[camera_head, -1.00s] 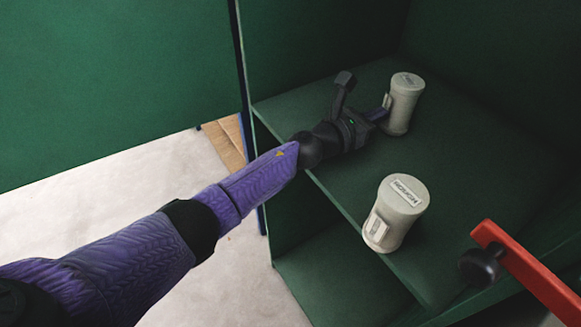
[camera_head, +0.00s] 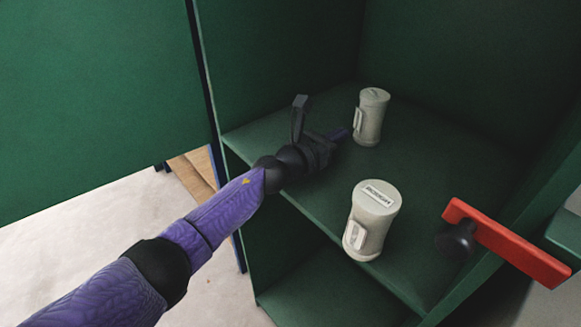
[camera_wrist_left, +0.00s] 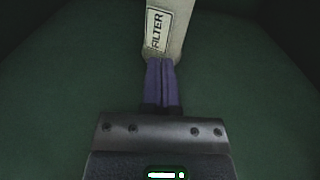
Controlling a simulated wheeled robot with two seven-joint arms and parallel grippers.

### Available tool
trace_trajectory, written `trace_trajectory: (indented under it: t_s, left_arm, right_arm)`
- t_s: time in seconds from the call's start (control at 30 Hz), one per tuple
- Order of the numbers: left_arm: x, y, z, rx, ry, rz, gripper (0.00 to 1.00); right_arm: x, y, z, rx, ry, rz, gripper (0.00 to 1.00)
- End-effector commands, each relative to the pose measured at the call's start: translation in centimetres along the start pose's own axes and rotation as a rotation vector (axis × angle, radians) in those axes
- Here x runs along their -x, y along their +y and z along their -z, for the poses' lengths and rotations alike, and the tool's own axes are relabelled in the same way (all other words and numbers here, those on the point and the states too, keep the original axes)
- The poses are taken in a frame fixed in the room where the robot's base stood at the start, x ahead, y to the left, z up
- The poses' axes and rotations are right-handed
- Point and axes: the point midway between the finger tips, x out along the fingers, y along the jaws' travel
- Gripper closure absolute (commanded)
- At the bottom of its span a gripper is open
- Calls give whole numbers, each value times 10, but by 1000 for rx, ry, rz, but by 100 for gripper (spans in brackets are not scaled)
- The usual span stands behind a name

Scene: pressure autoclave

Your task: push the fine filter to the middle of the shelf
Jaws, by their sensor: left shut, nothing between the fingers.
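Two beige cylindrical canisters stand upright on the green shelf (camera_head: 450,165). The far canister (camera_head: 373,112) is deeper in, near the back; the near canister (camera_head: 377,207) is close to the shelf's front edge. In the left wrist view the canister ahead (camera_wrist_left: 172,25) has a label reading "FILTER"; I cannot read whether it is the fine one. My left gripper (camera_head: 346,134) reaches in low over the shelf, shut and empty, its tips at the far canister's near left side. In the left wrist view the shut fingers (camera_wrist_left: 160,64) meet its lower part; contact is unclear. My right gripper is out of view.
The green cabinet wall (camera_head: 275,60) rises left of the shelf, with a large green panel (camera_head: 95,85) further left. A red handle (camera_head: 505,243) with a black knob sticks out at the right front. The shelf right of the canisters is clear.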

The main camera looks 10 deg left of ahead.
Motion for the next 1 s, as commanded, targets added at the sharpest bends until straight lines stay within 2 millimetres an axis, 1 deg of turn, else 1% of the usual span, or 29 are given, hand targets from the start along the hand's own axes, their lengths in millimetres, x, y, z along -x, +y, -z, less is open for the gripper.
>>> trace_trajectory:
  t_s: [0.2, 0.37, 0.6, 0.7, 0.77, 1.0]
  left_arm:
    - [26, 0, -3, 0, 1, 0, 100]
    - [49, 1, -2, -1, 1, -1, 100]
    - [88, 1, 0, 1, 2, -1, 100]
    - [97, 0, 0, 1, 1, 0, 100]
    - [99, 0, 0, 1, 1, 0, 100]
    - [100, 0, 0, 1, 0, 0, 100]
  right_arm:
    - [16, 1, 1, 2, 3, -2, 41]
    - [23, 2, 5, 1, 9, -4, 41]
    - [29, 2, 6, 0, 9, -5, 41]
    - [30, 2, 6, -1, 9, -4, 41]
    - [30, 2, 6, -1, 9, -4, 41]
    - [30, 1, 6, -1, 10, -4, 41]
